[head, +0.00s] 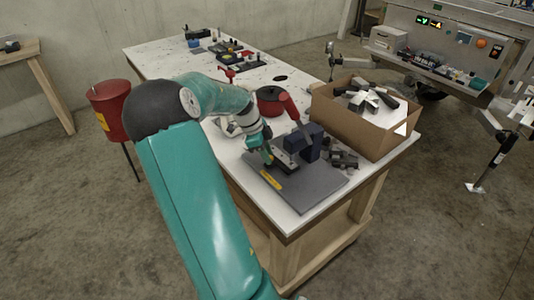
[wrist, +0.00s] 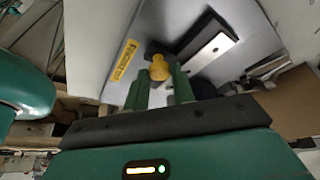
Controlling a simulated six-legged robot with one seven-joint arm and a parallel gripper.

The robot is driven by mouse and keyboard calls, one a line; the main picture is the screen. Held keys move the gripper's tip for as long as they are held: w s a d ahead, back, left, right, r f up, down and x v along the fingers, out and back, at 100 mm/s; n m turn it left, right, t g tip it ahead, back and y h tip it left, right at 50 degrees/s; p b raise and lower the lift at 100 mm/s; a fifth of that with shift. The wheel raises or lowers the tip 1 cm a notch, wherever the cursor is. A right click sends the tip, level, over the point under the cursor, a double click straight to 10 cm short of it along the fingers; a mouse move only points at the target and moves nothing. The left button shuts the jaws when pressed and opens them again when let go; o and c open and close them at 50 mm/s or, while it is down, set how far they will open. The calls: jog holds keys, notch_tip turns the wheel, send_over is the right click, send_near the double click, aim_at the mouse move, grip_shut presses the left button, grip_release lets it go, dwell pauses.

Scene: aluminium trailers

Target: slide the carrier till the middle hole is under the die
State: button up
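A dark blue press (head: 304,144) with a red handle (head: 289,106) stands on a grey base plate (head: 308,188) at the near end of the bench. The carrier, a dark slide with a pale metal strip (head: 286,159), lies at the press's left side; it also shows in the wrist view (wrist: 209,49). A yellow knob (wrist: 159,68) sits at the carrier's near end. My gripper (head: 266,156) is at that end, its two green fingers (wrist: 160,84) closed around the knob. The holes and the die cannot be made out.
A cardboard box (head: 365,127) of metal parts stands right of the press, with loose dark pieces (head: 345,160) beside the plate. A red round container (head: 270,100) is behind. A yellow label (head: 271,180) marks the plate's left edge.

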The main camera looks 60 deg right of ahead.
grip_shut()
jog(key=shift+s+a, duration=0.4)
jog(key=shift+s, duration=0.35)
jog(key=shift+s+a, duration=0.35)
jog(key=shift+s, duration=0.4)
jog(key=shift+s+a, duration=0.4)
jog(key=shift+s, duration=0.35)
jog(key=o, duration=0.8)
grip_release()
jog(key=v, duration=1.3)
jog(key=shift+w+r, duration=0.2)
jog(key=shift+r, duration=0.2)
